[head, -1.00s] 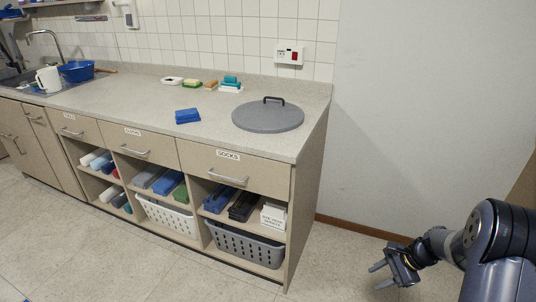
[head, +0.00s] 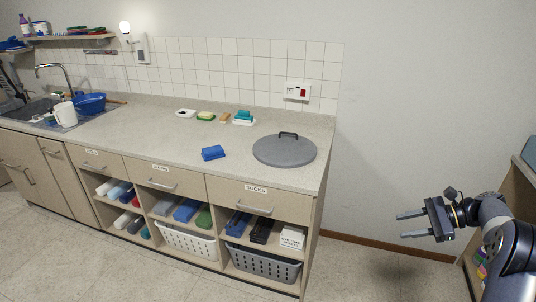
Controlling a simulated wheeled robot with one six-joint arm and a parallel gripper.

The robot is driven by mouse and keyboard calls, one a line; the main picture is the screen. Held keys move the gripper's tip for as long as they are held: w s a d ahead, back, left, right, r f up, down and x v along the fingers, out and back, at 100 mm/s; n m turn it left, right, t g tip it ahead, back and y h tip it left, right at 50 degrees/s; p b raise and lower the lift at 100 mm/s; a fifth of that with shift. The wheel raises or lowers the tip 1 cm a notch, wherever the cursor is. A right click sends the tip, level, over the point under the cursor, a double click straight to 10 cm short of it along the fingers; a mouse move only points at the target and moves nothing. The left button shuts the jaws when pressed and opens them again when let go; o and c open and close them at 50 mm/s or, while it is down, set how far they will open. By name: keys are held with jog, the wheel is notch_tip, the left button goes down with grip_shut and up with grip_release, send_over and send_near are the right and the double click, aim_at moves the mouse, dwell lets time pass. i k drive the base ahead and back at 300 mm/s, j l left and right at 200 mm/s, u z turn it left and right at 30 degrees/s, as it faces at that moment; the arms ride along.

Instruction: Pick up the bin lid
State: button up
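The counter (head: 240,168) also holds a folded blue cloth (head: 213,153) left of the lid, and soaps and sponges (head: 205,116) along the back. A wall outlet (head: 297,91) is behind the lid. Another shelf unit (head: 515,185) stands at the far right.

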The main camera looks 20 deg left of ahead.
aim_at(283, 150)
jog(key=j, duration=0.6)
jog(key=k+j+z, duration=0.15)
jog(key=j, duration=1.05)
jog(key=k+j+z, duration=0.15)
jog(key=j, duration=0.4)
jog(key=i+j+z, duration=0.15)
jog(key=i+j, duration=0.5)
jog(key=i+j+z, duration=0.15)
jog(key=i+j, duration=0.45)
jog(key=j, duration=0.15)
jog(key=i+j, duration=0.1)
jog(key=i, duration=0.4)
